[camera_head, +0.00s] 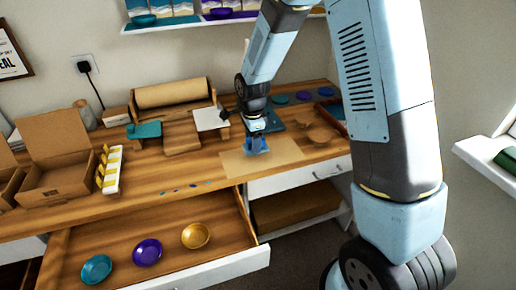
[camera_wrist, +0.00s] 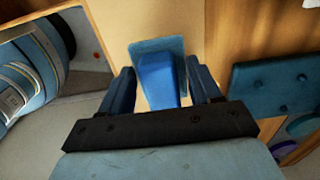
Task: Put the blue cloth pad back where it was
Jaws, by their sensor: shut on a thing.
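The blue cloth pad (camera_wrist: 158,75) is between the two fingers of my gripper (camera_wrist: 160,88) in the wrist view, and they are shut on it. It spreads wider beyond the fingertips. In the head view my gripper (camera_head: 257,143) is low over a flat tan sheet (camera_head: 285,152) near the table's front edge. The pad there is a small blue shape at the fingertips, and I cannot tell whether it touches the sheet.
A cardboard box (camera_head: 57,187) and yellow-striped block (camera_head: 110,170) stand left. A brown roll (camera_head: 171,93) lies behind.

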